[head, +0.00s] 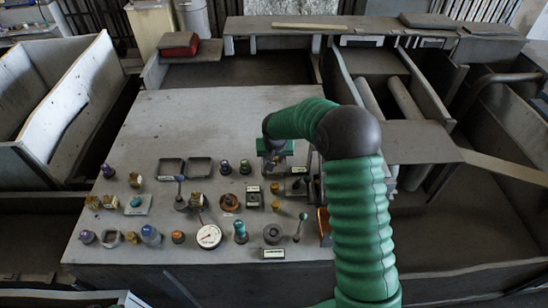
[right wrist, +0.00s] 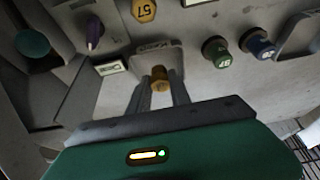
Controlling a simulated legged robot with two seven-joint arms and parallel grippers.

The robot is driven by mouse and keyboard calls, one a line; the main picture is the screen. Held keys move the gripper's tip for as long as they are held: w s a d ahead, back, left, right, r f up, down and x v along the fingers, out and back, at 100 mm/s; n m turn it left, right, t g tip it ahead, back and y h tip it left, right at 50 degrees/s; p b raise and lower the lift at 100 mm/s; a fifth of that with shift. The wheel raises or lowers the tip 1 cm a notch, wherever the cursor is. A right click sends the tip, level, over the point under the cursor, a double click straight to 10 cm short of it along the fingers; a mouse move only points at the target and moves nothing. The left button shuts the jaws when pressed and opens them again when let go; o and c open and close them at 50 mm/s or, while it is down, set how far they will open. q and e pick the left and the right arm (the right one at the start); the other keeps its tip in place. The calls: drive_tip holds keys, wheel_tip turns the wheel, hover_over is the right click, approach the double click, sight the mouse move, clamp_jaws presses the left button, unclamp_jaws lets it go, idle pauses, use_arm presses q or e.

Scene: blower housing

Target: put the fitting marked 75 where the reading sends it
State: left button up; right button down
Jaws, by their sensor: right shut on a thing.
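My right gripper (head: 276,160) is above the bench panel in the head view, partly hidden by my own arm. In the right wrist view its two fingers (right wrist: 160,88) are shut on a small brass-coloured fitting (right wrist: 160,78). Any mark on the held fitting is not readable. Just beyond it is a grey square dish (right wrist: 155,55) with a label on its far edge. A yellow hexagonal piece (right wrist: 144,10) near the top shows digits that look like 57. A white round gauge (head: 209,236) is on the panel; its reading is too small to tell. My left gripper is not in view.
Two dark square trays (head: 171,168) are left of the gripper. Several knobs and fittings crowd the panel (head: 240,105), whose far part is clear. Green (right wrist: 217,51) and blue (right wrist: 258,44) marked knobs stand right of the dish, a purple one (right wrist: 94,31) left.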

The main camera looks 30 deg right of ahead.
sight(274, 161)
drive_tip(key=shift+w+d+f, duration=0.1)
drive_tip(key=shift+w+d, duration=0.6)
drive_tip(key=shift+w, duration=0.1)
wheel_tip(274, 161, down, 3)
drive_tip(key=shift+r+p, duration=0.1)
drive_tip(key=shift+p, duration=0.45)
drive_tip(key=shift+a+f, duration=0.15)
drive_tip(key=shift+f, duration=0.2)
drive_tip(key=c, duration=1.2)
unclamp_jaws()
